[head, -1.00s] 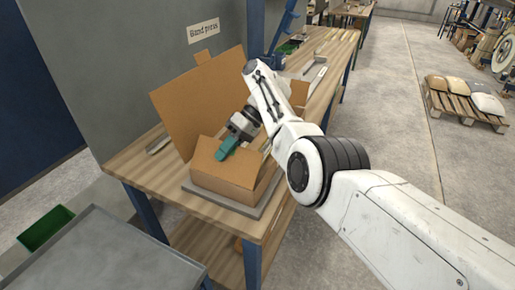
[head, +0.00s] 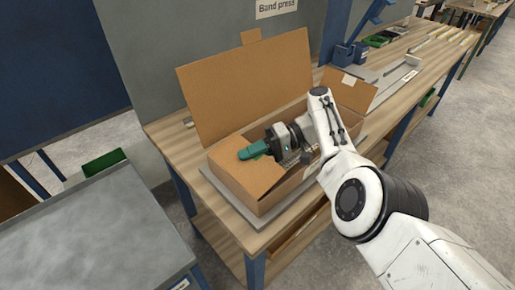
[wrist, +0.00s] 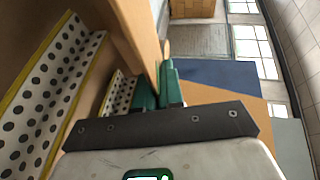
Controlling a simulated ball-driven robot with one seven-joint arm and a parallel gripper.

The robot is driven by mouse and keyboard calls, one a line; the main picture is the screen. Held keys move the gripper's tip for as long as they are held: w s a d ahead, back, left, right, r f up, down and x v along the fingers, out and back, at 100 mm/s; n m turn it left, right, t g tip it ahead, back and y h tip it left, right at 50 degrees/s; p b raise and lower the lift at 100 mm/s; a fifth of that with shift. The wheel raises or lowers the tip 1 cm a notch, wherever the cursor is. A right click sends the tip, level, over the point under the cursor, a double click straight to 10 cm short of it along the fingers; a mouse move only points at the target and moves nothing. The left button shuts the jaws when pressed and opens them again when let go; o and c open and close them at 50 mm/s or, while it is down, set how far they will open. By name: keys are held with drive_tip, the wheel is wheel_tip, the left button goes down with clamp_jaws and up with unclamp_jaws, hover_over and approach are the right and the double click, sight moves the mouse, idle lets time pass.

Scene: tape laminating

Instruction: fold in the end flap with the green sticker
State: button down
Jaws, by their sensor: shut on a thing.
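The open cardboard box (head: 290,192) sits on a grey board on the workbench. My gripper (head: 252,151) has teal fingers and points left over the left part of the box opening. In the wrist view my gripper (wrist: 159,88) is shut on a thin brown cardboard edge (wrist: 158,68), seemingly a flap; which flap is unclear. No green sticker is visible. The large back flap (head: 245,88) stands upright. My arm hides part of the box's right side.
The wooden bench (head: 420,58) runs back to the right, with a blue tool stand (head: 348,52) on it. A grey table (head: 95,235) is at the front left. White dotted strips with yellow edges (wrist: 50,90) show in the wrist view.

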idle(0.3)
drive_tip(key=c, duration=1.3)
unclamp_jaws()
drive_tip(key=shift+c, duration=0.2)
drive_tip(key=b+v, duration=0.4)
drive_tip(key=v, duration=0.1)
drive_tip(key=b+v, duration=0.2)
drive_tip(key=shift+w+d+f+b, duration=0.15)
drive_tip(key=shift+d+f+b, duration=0.1)
drive_tip(key=shift+d+b, duration=0.15)
drive_tip(key=b+v, duration=0.2)
drive_tip(key=b, duration=0.1)
drive_tip(key=shift+d+r, duration=0.15)
drive_tip(key=shift+d+r+b, duration=0.2)
drive_tip(key=shift+d+b, duration=0.05)
drive_tip(key=shift+b, duration=0.25)
drive_tip(key=shift+w+d, duration=0.1)
